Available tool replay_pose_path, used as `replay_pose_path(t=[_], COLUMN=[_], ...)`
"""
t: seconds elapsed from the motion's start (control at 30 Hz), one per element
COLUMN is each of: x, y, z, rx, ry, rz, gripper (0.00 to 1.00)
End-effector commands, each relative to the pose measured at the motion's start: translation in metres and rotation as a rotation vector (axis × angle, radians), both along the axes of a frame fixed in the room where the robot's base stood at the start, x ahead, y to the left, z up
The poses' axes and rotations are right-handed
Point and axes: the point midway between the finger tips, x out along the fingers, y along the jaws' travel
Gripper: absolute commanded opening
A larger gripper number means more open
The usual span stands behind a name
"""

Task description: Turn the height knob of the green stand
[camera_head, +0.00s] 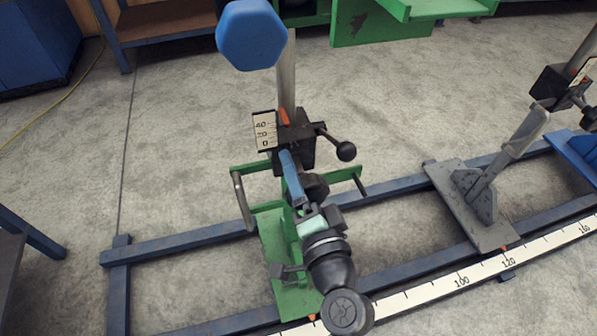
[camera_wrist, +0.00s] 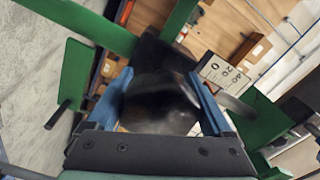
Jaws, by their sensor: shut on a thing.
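The green stand (camera_head: 272,240) stands on blue floor rails in the middle of the head view. Its grey post rises through a black clamp block (camera_head: 298,143). A dark round knob (camera_head: 316,186) faces me on the stand below this block, partly hidden by my gripper. My gripper (camera_wrist: 163,88) has blue fingers, one on each side of the knob (camera_wrist: 160,105), which fills the gap between them in the wrist view. The gripper is shut on the knob. A lever with a black ball (camera_head: 346,151) sticks out right of the block.
A white height scale (camera_head: 264,131) with an orange pointer is beside the post. A blue hexagonal head (camera_head: 251,35) is above. A grey stand (camera_head: 476,195) is to the right. A long ruler (camera_head: 440,288) lies along the front rail. Open concrete floor is at left.

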Motion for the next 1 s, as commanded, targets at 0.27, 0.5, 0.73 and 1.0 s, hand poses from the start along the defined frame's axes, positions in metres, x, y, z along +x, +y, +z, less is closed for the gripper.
replay_pose_path(t=[0.27,0.5,0.73,1.0], x=[0.0,0.0,-0.005,-0.048], y=[0.0,0.0,-0.002,-0.016], z=[-0.001,-0.001,-0.001,-0.002], rx=[0.002,0.002,0.001,0.001], ry=[0.003,0.001,0.002,0.005], rz=[-0.001,0.0,-0.001,-0.002], gripper=[0.3,1.0,1.0,1.0])
